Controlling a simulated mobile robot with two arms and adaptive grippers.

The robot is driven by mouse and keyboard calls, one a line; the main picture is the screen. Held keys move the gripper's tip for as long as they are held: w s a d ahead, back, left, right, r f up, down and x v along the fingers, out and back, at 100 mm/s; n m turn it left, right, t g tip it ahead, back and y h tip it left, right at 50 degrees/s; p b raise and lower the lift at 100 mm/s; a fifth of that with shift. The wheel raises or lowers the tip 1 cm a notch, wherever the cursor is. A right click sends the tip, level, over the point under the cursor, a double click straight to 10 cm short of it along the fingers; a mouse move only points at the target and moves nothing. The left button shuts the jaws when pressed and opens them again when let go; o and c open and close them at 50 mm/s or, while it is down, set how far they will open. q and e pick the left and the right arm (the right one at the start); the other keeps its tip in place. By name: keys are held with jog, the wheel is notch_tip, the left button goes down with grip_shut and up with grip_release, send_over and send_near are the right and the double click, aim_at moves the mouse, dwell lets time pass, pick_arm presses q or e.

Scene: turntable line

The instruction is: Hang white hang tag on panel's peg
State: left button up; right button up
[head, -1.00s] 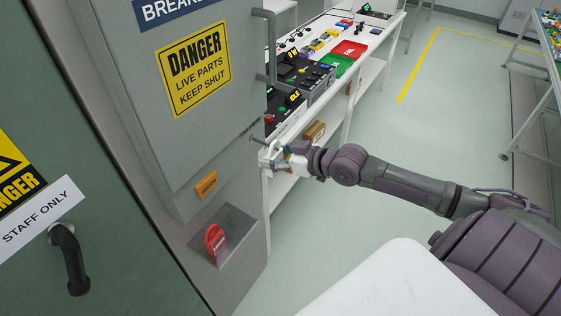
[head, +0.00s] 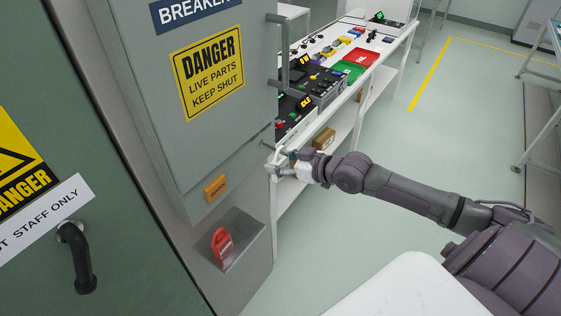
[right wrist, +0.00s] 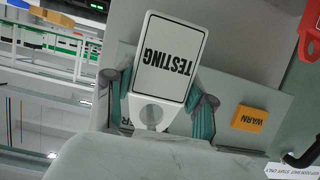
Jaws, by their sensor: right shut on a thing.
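The white hang tag (right wrist: 165,65), marked TESTING, shows in the right wrist view between the teal fingers of my right gripper (right wrist: 160,108). The gripper is shut on its narrow end, near a round grey hole. In the head view the right gripper (head: 290,164) and the tag (head: 277,168) are at the right edge of the grey panel (head: 235,130). A small peg (head: 267,145) sticks out there, just above and left of the tag. I cannot tell whether the tag touches the peg. My left gripper is not in view.
An orange WARN tag (head: 215,188) is on the panel. A red tag (head: 222,246) sits in a grey holder (head: 245,235) below. A bench (head: 345,105) with devices and red and green trays stands behind. A white surface (head: 410,290) lies in front.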

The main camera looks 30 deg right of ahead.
jog(key=o, duration=1.2)
jog(key=shift+o, duration=0.2)
jog(key=v, duration=0.7)
jog(key=shift+f, duration=0.1)
jog(key=shift+v, duration=2.55)
